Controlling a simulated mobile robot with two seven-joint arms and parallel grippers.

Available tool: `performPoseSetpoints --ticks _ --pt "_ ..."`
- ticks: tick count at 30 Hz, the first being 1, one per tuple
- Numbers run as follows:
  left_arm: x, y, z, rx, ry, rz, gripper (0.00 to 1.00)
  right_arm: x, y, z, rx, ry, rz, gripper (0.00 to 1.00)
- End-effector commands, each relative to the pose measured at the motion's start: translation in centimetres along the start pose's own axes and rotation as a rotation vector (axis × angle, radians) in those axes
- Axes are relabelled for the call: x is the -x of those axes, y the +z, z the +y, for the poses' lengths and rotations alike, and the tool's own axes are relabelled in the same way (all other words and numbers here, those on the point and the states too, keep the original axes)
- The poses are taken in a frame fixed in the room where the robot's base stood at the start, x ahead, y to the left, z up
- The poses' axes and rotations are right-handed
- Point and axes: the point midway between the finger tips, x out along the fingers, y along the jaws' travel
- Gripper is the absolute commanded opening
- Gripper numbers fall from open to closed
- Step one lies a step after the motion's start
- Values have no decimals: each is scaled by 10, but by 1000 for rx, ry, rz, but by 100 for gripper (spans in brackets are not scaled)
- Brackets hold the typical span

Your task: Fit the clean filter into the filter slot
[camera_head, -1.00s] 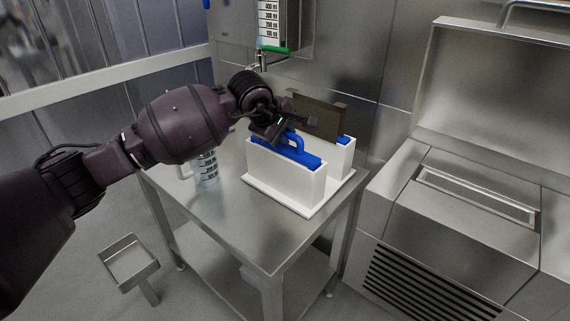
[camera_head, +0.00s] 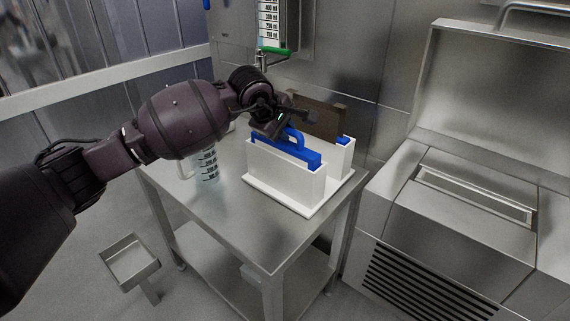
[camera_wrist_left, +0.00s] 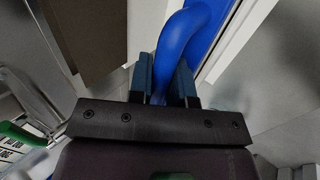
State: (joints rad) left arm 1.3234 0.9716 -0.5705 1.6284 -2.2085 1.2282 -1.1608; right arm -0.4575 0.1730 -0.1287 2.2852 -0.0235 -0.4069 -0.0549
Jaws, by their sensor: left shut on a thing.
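The clean filter (camera_head: 310,158) has a blue top bar and a blue loop handle. It sits in the front white holder (camera_head: 285,178) on the steel table, with only its blue top showing. My left gripper (camera_head: 291,127) is at the handle and shut on it. In the left wrist view the blue handle (camera_wrist_left: 178,52) passes between the two fingers (camera_wrist_left: 164,82). The filter slot (camera_head: 475,194) is a long framed opening in the top of the steel machine at the right. My right gripper is not in view.
A brown panel (camera_head: 318,117) stands in the rear white holder (camera_head: 341,160). A clear measuring jug (camera_head: 207,168) is left of the holders. The machine's lid (camera_head: 500,90) is raised. A dispenser with a green-handled tap (camera_head: 272,51) hangs behind. The table front is clear.

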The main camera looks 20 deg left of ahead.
Motion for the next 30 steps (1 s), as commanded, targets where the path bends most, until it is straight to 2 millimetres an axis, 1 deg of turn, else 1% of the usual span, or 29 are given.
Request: performPoseSetpoints --ticks 1,30 --pt "4 0 3 -1 4 1 0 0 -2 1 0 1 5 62" --pt "28 0 22 -1 3 1 0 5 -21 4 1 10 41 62"
